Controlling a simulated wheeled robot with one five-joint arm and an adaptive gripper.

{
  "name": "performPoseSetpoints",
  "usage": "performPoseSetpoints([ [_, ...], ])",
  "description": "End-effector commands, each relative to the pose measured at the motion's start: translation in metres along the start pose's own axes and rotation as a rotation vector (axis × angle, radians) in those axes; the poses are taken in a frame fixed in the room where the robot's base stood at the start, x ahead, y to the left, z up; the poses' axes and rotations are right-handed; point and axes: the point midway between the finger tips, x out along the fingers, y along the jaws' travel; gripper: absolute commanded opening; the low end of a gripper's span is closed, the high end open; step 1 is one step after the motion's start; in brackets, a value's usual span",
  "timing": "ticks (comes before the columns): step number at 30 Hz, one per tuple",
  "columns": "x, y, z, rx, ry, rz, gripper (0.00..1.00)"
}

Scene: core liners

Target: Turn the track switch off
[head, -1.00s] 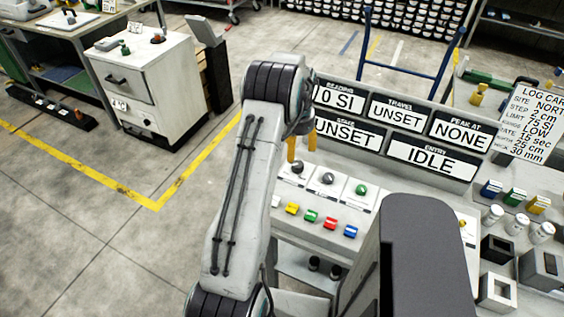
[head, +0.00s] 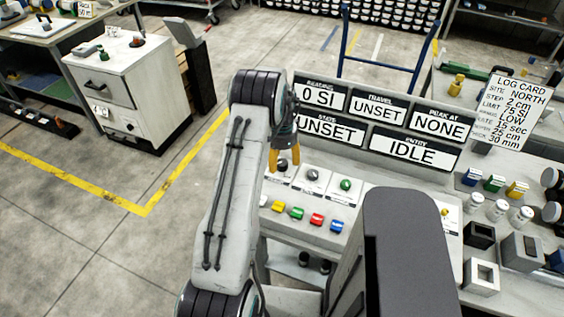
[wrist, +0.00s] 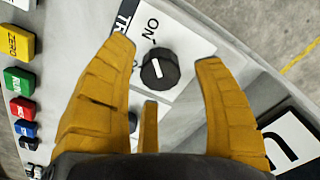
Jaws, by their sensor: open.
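The track switch is a black round knob (wrist: 160,69) with a white pointer mark, on a white plate in the wrist view. "ON" is printed beyond it; a second label to its left is mostly hidden by a finger. In the head view the knob (head: 281,167) is partly behind my fingers, at the panel's left end. My gripper (wrist: 163,55) is open, its yellow fingers on either side of the knob with gaps between. In the head view my gripper (head: 285,162) hangs just over the knob. I cannot tell whether it touches the panel.
A grey knob (head: 312,176) and a green knob (head: 345,185) stand right of the switch. Yellow, green, red and blue buttons (head: 297,214) line the front. The display board (head: 375,120) rises close behind, reading "IDLE" under entry.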

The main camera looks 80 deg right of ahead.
Motion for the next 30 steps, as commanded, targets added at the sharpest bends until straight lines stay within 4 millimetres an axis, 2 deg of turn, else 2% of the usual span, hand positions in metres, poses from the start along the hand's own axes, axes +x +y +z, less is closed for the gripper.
performPoseSetpoints([
  [6, 0.015, 0.0, 0.0, -0.001, 0.0, -0.001, 0.62],
  [18, 0.018, 0.0, 0.0, -0.001, 0.001, -0.001, 0.63],
  [30, 0.018, 0.0, 0.0, -0.001, 0.001, -0.001, 0.27],
])
